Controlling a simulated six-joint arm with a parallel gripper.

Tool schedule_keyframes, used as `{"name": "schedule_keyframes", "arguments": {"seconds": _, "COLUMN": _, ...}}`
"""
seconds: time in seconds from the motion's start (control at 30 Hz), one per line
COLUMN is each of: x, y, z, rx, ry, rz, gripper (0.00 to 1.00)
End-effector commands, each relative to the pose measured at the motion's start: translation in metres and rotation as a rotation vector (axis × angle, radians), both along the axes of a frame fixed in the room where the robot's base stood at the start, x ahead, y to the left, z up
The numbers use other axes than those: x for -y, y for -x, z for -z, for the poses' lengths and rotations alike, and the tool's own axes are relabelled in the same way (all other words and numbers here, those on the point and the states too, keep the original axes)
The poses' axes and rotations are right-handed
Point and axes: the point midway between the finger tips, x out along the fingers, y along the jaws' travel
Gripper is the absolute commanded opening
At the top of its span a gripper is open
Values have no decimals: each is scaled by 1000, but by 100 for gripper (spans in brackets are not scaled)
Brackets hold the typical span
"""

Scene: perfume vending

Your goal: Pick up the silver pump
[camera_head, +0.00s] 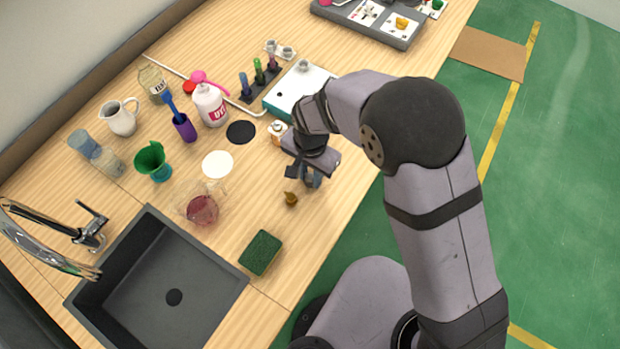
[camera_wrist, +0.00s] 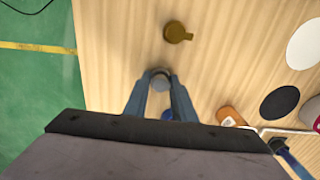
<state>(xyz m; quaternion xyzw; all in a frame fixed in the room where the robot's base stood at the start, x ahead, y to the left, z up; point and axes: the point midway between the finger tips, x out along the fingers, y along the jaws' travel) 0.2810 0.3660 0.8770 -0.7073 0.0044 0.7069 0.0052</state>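The silver pump (camera_wrist: 160,82) shows in the wrist view as a small round grey top between the tips of my gripper (camera_wrist: 160,76). One finger is on each side of it, with little or no gap; I cannot tell whether they press on it. In the head view my gripper (camera_head: 307,176) points down at the table, and the silver pump is not clearly visible there. A gold-brown pump (camera_wrist: 177,32) stands apart on the bare wood just beyond the fingertips; it also shows in the head view (camera_head: 291,199).
A small orange-and-white bottle (camera_head: 278,130) and a white-and-teal box (camera_head: 297,92) stand close behind my gripper. A black disc (camera_head: 241,132), a white disc (camera_head: 217,164) and a green sponge (camera_head: 260,252) lie nearby. The wood around the gold-brown pump is clear.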

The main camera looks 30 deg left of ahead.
Motion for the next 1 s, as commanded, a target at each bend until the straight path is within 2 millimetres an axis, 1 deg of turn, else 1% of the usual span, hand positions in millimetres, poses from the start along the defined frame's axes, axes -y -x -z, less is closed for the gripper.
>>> {"name": "schedule_keyframes", "arguments": {"seconds": 0.03, "x": 0, "y": 0, "z": 0, "rx": 0, "ry": 1, "rz": 0, "gripper": 7}}
{"name": "schedule_keyframes", "arguments": {"seconds": 0.07, "x": 0, "y": 0, "z": 0, "rx": 0, "ry": 1, "rz": 0, "gripper": 2}}
{"name": "schedule_keyframes", "arguments": {"seconds": 0.33, "x": 0, "y": 0, "z": 0, "rx": 0, "ry": 1, "rz": 0, "gripper": 2}}
{"name": "schedule_keyframes", "arguments": {"seconds": 0.47, "x": 0, "y": 0, "z": -5, "rx": 1, "ry": -1, "rz": 0, "gripper": 2}}
{"name": "schedule_keyframes", "arguments": {"seconds": 0.57, "x": -1, "y": -1, "z": -13, "rx": 1, "ry": -2, "rz": 0, "gripper": 2}}
{"name": "schedule_keyframes", "arguments": {"seconds": 0.67, "x": -1, "y": 0, "z": -26, "rx": 2, "ry": -3, "rz": 0, "gripper": 2}}
{"name": "schedule_keyframes", "arguments": {"seconds": 0.9, "x": -1, "y": -1, "z": -67, "rx": 3, "ry": -4, "rz": 0, "gripper": 2}}
{"name": "schedule_keyframes", "arguments": {"seconds": 1.0, "x": -1, "y": 0, "z": -81, "rx": 1, "ry": -2, "rz": 0, "gripper": 2}}
